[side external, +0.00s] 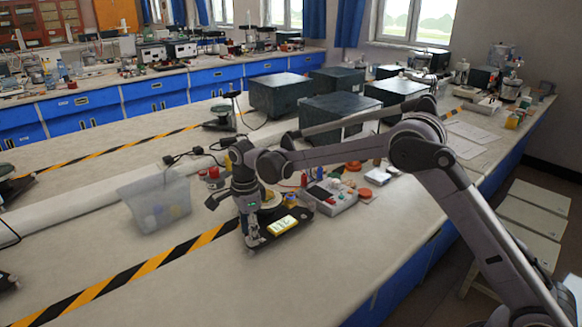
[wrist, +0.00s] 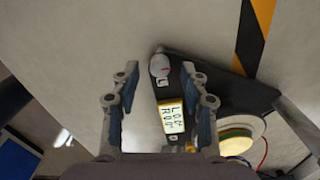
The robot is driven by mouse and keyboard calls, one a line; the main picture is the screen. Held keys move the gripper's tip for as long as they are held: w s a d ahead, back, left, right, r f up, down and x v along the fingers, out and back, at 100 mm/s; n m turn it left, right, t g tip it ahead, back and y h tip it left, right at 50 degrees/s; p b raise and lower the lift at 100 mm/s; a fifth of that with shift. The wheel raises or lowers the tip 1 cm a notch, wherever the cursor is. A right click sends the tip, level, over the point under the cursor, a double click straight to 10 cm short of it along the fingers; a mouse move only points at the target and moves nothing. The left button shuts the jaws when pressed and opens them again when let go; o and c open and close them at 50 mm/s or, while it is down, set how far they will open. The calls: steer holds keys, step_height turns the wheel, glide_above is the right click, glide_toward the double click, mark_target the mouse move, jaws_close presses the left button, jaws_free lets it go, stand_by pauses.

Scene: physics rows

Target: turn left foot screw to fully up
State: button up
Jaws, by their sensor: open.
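The left foot screw (wrist: 160,66) is a pale round knob with a small L tag at the corner of a black base plate (wrist: 225,90). In the wrist view it sits just past the fingertips, nearly centred between them and apart from both. A yellow-framed display (wrist: 171,116) with L and R lines lies on the plate; its digits are too small to read surely. My gripper (wrist: 162,85) is open and empty. In the side view my gripper (side external: 251,238) points down at the plate's near-left end, beside the yellow display (side external: 282,225), and hides the screw.
A clear plastic bin (side external: 157,203) stands left of my gripper. A white box with knobs (side external: 333,197) and small red items are to the right. Dark boxes (side external: 340,115) stand behind. Yellow-black tape (side external: 140,270) crosses the table, and the front of the table is clear.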

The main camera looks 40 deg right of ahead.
steer(key=shift+f, duration=0.7)
jaws_close()
steer(key=shift+n, duration=0.3)
